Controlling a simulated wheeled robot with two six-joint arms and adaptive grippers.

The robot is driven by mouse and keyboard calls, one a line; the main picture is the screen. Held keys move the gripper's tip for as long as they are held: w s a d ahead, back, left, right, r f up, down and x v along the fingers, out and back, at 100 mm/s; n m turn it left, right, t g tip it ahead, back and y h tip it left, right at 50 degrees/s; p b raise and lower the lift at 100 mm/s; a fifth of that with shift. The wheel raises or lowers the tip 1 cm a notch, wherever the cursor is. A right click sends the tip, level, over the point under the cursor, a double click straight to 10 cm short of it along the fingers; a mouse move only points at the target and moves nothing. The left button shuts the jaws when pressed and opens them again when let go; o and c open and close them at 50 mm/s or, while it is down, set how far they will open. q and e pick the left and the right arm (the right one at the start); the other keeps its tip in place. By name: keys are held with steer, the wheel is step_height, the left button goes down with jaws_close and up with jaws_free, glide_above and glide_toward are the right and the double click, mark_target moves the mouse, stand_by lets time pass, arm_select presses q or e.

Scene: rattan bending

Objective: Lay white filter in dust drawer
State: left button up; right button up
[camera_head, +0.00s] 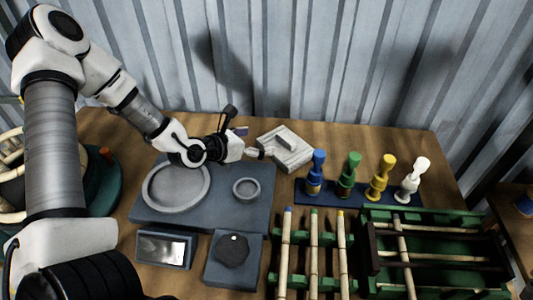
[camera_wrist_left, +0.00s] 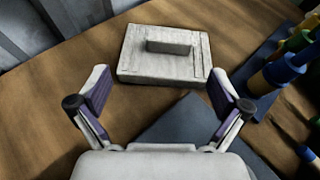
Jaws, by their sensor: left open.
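A pale, whitish square block with a raised grip bar (camera_head: 288,149), which looks like the white filter, lies on the wooden table behind the grey-blue plate. In the left wrist view the same block (camera_wrist_left: 165,66) lies flat, ahead of the fingertips. My left gripper (camera_head: 250,142) is open and empty, just left of the block; its fingers (camera_wrist_left: 160,98) are spread wide and do not touch it. A dark open-topped box with a shiny pale inside (camera_head: 166,249) sits at the front left and may be the dust drawer; I cannot tell for certain. My right gripper is not in view.
The grey-blue plate (camera_head: 220,214) carries a large ring (camera_head: 176,188) and a small ring (camera_head: 246,188). A dark knob box (camera_head: 233,250) stands in front. Blue, green, yellow and white figures stand on a navy strip (camera_head: 359,194). Green racks (camera_head: 436,254) hold rattan sticks. A corrugated wall closes the back.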

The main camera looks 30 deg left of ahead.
mark_target(283, 140)
arm_select(q)
steer(key=shift+w+d+f+m+b, duration=0.5)
steer(key=shift+w+d+f, duration=0.1)
steer(key=shift+w+d, duration=0.5)
steer(key=shift+w, duration=0.25)
steer(key=x, duration=0.6)
steer(key=shift+s+d, duration=0.1)
steer(key=shift+s, duration=0.15)
steer(key=c, duration=1.3)
